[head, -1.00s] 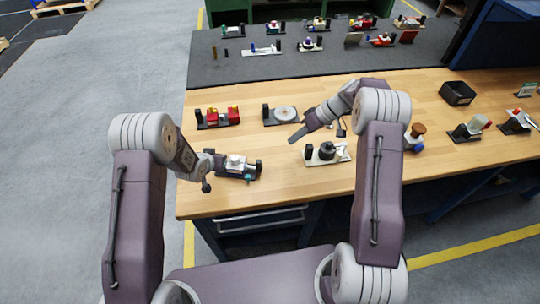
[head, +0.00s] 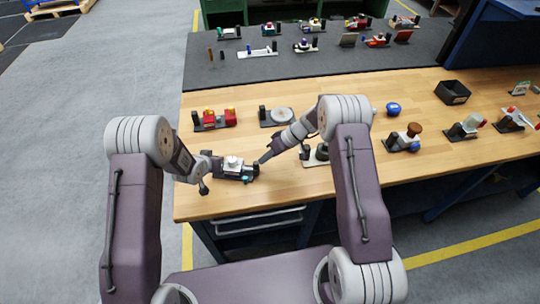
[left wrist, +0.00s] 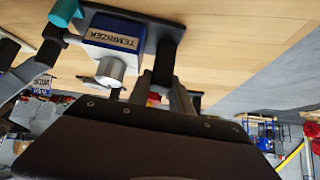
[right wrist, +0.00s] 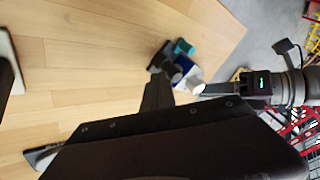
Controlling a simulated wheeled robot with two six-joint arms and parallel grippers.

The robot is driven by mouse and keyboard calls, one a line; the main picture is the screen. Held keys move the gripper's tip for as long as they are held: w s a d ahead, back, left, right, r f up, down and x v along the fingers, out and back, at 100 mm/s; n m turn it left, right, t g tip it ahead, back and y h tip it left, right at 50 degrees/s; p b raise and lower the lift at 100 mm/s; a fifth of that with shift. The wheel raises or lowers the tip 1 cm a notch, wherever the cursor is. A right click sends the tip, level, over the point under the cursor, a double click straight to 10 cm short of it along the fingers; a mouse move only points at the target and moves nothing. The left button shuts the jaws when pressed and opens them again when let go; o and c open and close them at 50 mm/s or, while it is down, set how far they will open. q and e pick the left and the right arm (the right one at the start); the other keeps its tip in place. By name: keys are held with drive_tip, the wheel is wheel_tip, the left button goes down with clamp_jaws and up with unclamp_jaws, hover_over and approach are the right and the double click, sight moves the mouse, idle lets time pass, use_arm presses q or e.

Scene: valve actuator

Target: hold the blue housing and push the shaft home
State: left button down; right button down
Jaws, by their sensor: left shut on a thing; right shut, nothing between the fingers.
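The blue housing (left wrist: 112,38) with a lettered label sits on a dark base plate (left wrist: 148,28). A silver round part (left wrist: 111,72) stands out of it. In the head view the assembly (head: 234,164) lies near the bench's front left. Contact is unclear.
A red-block fixture (head: 214,119) and a disc fixture (head: 276,117) stand behind. A fixture with a dark cylinder (head: 318,154) is right, partly behind my right arm. A black bin (head: 452,92) stands farther right. Bare wood lies in front of the assembly.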

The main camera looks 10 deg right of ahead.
use_arm(q)
drive_tip(key=shift+s+f, duration=0.2)
drive_tip(key=shift+f, duration=0.1)
use_arm(e)
drive_tip(key=shift+w+a, duration=0.2)
drive_tip(key=shift+a, duration=0.45)
drive_tip(key=shift+w+a, duration=0.2)
drive_tip(key=shift+a, duration=0.5)
drive_tip(key=shift+w+a, duration=0.2)
drive_tip(key=shift+a, duration=0.45)
